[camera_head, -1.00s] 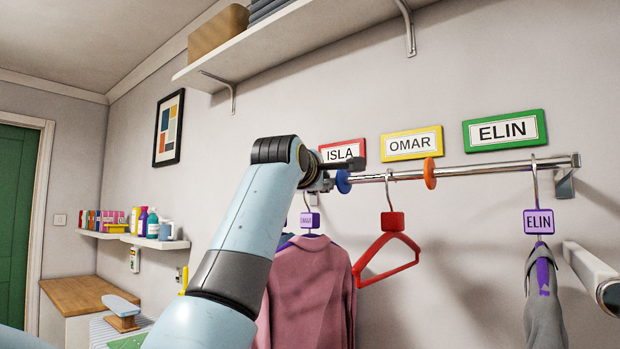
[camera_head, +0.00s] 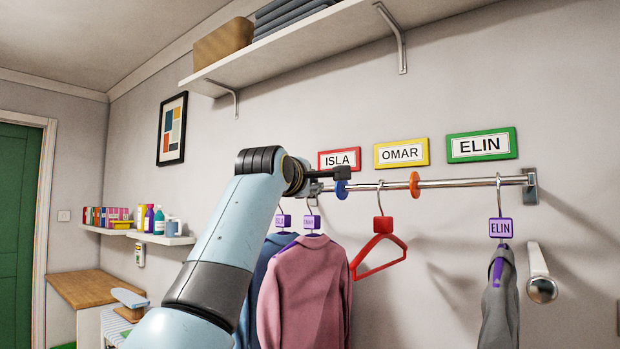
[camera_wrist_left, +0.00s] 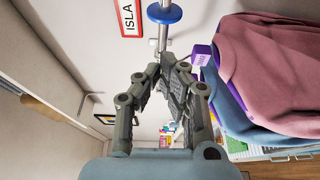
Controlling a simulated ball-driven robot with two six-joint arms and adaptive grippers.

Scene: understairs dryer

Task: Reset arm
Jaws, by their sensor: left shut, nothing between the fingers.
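My left arm comes in from the lower left of the head view. Its gripper (camera_head: 334,174) is up by the left part of the metal clothes rail (camera_head: 452,183), beside the blue disc (camera_head: 341,190). In the left wrist view the fingertips of this gripper (camera_wrist_left: 168,58) meet, with nothing held between them. The rail and blue disc (camera_wrist_left: 164,13) show just beyond the tips; I cannot tell whether they touch. My right gripper is in neither view.
A blue garment (camera_head: 268,262), pink garment (camera_head: 303,292), red empty hanger (camera_head: 381,242) and grey garment (camera_head: 499,308) hang from the rail. An orange disc (camera_head: 415,184) divides it. Name signs (camera_head: 401,153) are above, and a shelf (camera_head: 290,45) is higher up. A light-coloured bar (camera_head: 538,268) projects at right.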

